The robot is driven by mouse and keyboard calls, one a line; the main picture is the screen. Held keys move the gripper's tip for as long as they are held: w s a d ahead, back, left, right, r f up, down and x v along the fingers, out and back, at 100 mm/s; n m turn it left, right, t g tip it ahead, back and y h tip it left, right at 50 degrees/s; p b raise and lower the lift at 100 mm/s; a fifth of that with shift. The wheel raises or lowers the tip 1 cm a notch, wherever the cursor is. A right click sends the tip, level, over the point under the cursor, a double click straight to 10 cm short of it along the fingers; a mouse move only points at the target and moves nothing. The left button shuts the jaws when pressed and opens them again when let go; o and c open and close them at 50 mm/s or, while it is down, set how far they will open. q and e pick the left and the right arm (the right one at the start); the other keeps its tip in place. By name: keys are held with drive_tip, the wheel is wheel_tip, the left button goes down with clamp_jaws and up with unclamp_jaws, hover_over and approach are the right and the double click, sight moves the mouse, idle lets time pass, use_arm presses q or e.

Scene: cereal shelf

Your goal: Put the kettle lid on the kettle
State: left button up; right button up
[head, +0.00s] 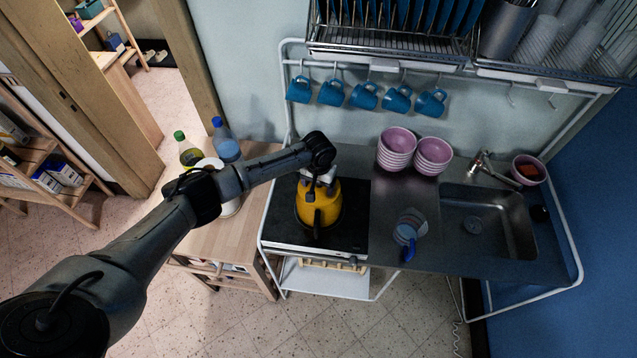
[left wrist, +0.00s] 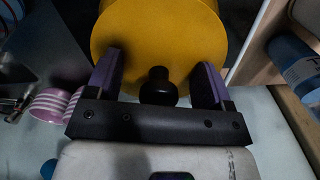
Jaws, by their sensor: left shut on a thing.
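The yellow kettle (head: 302,206) stands on the black stove top, with its dark handle toward the front. My left gripper (head: 318,183) is right above the kettle's top, pointing down. In the left wrist view, the gripper (left wrist: 158,80) has its two fingers on either side of a black knob, against a round yellow surface (left wrist: 150,30). I take the knob (left wrist: 158,88) to be that of the kettle lid, and the gripper is shut on the lid. The kettle's opening is hidden, so I cannot tell whether the lid touches it. My right gripper does not show.
Bottles (head: 226,146) stand on the wooden counter left of the stove. Pink bowls (head: 397,148) are stacked right of it, beside the sink (head: 490,218). Blue mugs (head: 365,96) hang from the rail behind.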

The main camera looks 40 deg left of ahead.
use_arm(q)
drive_tip(key=shift+f, duration=0.45)
drive_tip(key=o, duration=0.9)
wheel_tip(320, 180, up, 13)
drive_tip(key=shift+f+b, duration=0.2)
drive_tip(key=shift+b, duration=0.75)
drive_tip(key=shift+r, duration=0.65)
